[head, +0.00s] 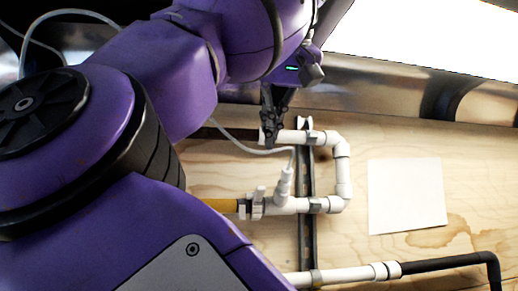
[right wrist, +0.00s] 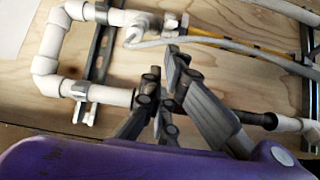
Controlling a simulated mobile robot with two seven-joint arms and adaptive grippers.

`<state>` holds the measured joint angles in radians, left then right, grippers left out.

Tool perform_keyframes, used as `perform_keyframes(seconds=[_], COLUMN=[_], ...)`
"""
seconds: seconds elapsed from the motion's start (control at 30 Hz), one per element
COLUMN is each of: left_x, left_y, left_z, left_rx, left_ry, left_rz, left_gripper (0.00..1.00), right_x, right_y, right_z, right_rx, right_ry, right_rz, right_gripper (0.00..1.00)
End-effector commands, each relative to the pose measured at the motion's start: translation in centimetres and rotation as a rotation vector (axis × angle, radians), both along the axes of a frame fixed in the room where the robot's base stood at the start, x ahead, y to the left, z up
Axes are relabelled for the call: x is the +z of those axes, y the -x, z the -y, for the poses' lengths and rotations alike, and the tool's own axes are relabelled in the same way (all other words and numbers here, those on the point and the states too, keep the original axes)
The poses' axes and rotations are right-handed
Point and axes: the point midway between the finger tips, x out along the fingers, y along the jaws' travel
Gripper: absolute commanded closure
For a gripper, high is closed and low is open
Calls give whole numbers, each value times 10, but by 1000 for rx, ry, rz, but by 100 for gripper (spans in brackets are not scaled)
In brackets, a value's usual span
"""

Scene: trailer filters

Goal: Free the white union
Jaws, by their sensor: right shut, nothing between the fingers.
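White pipework with a U-bend (head: 342,170) lies along the plywood; the bend also shows in the right wrist view (right wrist: 46,65). My right gripper (head: 268,138) is shut and empty at the left end of the upper white pipe (head: 290,136). In the right wrist view my right gripper's dark fingers (right wrist: 163,88) overlap the end of that pipe (right wrist: 108,94) and hide what lies behind them. I cannot tell whether they touch it. A collared white fitting (head: 385,270) joins a dark pipe at the lower right. I cannot tell which fitting is the union. My left gripper is not in view.
A dark metal rail (head: 305,240) with clips crosses under the pipes. A white valve (head: 257,203) joins a yellow pipe (head: 222,205). A grey cable (head: 235,143) loops near my right gripper. A blank white sheet (head: 406,194) lies at the right. A metal wall (head: 400,88) stands behind.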

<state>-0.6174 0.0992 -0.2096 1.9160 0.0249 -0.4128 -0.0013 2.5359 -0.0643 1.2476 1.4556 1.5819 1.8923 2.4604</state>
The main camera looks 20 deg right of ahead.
Motion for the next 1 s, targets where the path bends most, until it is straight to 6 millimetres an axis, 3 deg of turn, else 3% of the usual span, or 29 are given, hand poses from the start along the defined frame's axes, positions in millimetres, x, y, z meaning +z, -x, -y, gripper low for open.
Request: perform_keyframes(seconds=[0.5, 1.0], left_x=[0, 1], left_y=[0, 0], left_z=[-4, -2], left_rx=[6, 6], left_ry=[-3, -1], left_rz=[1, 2], left_gripper=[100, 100], right_x=[-57, -62], right_y=[-63, -70], right_z=[17, 19], right_rx=[-3, -4], right_ry=[3, 4], right_rz=[-4, -2], right_gripper=[100, 100])
